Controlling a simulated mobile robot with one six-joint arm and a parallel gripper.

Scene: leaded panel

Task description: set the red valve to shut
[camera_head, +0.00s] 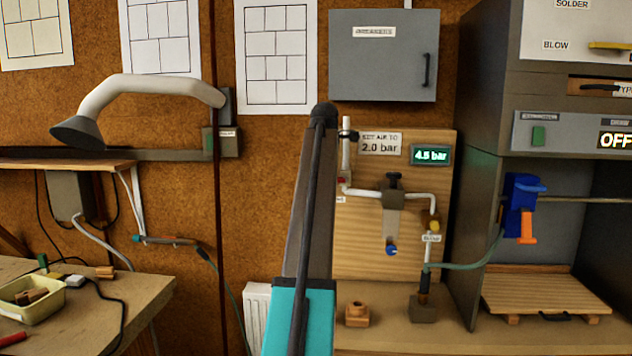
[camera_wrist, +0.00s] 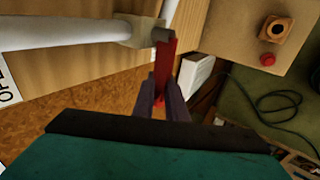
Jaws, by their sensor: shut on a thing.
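The red valve (camera_wrist: 164,65) is a flat red lever on a grey fitting at the end of a white pipe (camera_wrist: 60,30) in the wrist view. My gripper (camera_wrist: 160,92) is shut on the lever, with a dark finger on each side of it. A white sign (camera_wrist: 8,90), cut off by the left edge, reads "OPE". In the head view my arm covers most of the valve, and only a small reddish bit shows beside the pipe.
The wooden board (camera_head: 360,250) carries white pipes, a regulator with a blue knob (camera_head: 391,250) and a display (camera_head: 431,155) reading 4.5 bar. A sign (camera_head: 381,144) says 2.0 bar. A wooden block (camera_head: 357,313) stands on the bench below. A grey cabinet (camera_head: 383,60) hangs above.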

